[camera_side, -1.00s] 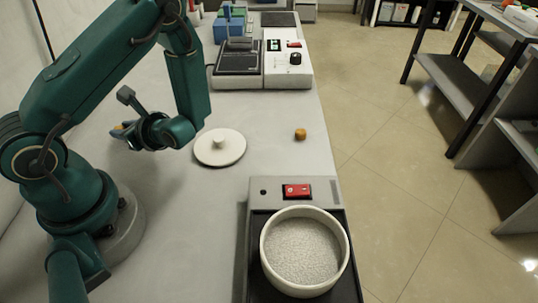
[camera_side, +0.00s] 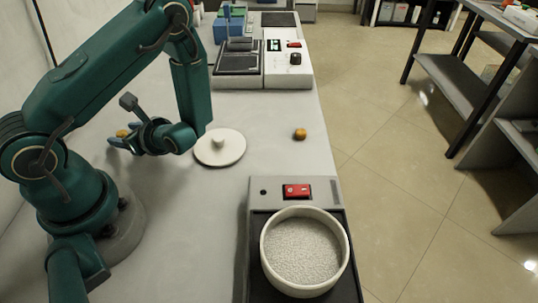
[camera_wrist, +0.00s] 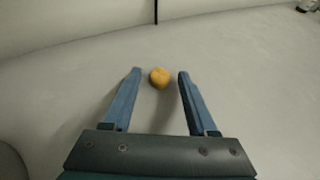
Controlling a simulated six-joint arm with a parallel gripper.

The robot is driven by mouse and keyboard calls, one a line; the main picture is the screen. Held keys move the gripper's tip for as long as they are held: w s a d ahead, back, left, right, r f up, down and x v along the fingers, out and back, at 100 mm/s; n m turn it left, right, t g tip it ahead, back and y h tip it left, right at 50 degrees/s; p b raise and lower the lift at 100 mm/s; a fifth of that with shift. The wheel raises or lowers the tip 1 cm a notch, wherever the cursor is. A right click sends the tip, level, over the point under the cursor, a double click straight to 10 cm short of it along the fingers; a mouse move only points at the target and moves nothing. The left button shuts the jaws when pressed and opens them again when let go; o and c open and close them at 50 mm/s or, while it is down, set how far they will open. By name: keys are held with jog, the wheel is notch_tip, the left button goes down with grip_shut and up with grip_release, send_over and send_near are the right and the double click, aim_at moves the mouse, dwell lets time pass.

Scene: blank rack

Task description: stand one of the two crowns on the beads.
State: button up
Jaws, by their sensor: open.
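A yellow crown (camera_wrist: 159,77) lies on the bench and shows between the fingertips in the wrist view. In the side view this crown (camera_side: 122,133) is partly hidden by the blue fingers. My gripper (camera_wrist: 160,72) is open, with one finger on each side of the crown and no visible contact; the side view also shows my gripper (camera_side: 113,142) low over the bench. A second, orange-brown crown (camera_side: 300,134) stands alone near the bench's right edge. The beads (camera_side: 303,250) fill a round white bowl (camera_side: 264,247) at the front.
The bowl sits on a dark-topped device (camera_side: 254,285) with a red switch (camera_side: 297,190). A white round lid with a knob (camera_side: 220,157) lies right of my gripper. Instruments (camera_side: 238,64) stand at the back. The bench (camera_side: 200,210) is clear between my arm and the device.

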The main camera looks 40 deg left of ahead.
jog(key=v, duration=1.1)
jog(key=shift+w, duration=0.1)
jog(key=shift+d+r, duration=0.25)
jog(key=shift+d, duration=0.25)
jog(key=d+r+n+t+h, duration=0.8)
jog(key=d+r+n+h, duration=0.2)
jog(key=n+h, duration=0.2)
jog(key=n, duration=0.2)
jog(key=shift+d+r+n+h, duration=0.35)
jog(key=shift+r+n+h, duration=0.05)
jog(key=shift+o, duration=0.6)
jog(key=shift+d+r+t, duration=0.2)
jog(key=shift+r+t, duration=0.1)
jog(key=shift+r, duration=0.05)
